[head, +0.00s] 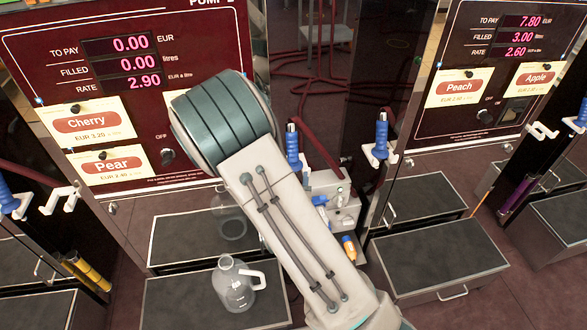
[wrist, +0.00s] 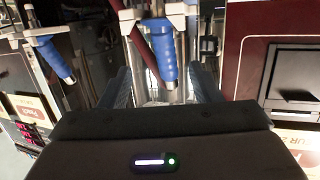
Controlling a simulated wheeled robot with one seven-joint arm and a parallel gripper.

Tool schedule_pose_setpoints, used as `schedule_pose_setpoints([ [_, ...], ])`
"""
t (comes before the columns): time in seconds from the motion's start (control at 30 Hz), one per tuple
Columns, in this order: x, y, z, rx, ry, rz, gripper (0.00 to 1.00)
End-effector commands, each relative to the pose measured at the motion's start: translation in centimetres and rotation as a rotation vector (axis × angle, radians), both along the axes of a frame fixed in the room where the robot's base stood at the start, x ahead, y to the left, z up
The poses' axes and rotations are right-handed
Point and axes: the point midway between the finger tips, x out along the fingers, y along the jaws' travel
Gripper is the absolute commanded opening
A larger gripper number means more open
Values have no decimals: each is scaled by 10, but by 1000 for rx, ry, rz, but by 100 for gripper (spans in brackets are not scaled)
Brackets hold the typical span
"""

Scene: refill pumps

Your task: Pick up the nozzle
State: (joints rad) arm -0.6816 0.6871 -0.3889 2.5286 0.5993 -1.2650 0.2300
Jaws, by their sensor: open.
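A blue-handled nozzle (head: 292,142) hangs in a white holder on the right edge of the left pump. In the wrist view what looks like this nozzle (wrist: 158,48) points down in the picture, with its silver tip towards me. My gripper (wrist: 163,88) is open, with one dark finger on each side of the nozzle in the picture. I cannot tell whether the fingers are level with it or short of it. No contact shows. In the head view my arm hides the gripper. A second blue nozzle (head: 381,138) hangs to the right, also visible in the wrist view (wrist: 55,60).
A clear jug (head: 238,288) stands on a low dark step (head: 170,300). Another step (head: 440,255) stands at right. The pump panels carry displays, price cards (head: 88,122) and knobs. A small grey box (head: 330,192) sits beside my arm. More nozzles (head: 10,200) hang at the sides.

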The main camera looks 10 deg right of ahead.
Motion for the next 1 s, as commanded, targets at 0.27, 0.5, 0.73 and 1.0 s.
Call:
schedule_pose_setpoints([
  [0.27, -4, 7, -7, -136, -152, 45, 57],
  [0.5, 32, -2, -3, -143, -165, 45, 57],
  [0.73, 69, -12, -4, -142, -162, 46, 57],
  [1.0, 90, -18, -2, -142, -161, 47, 57],
])
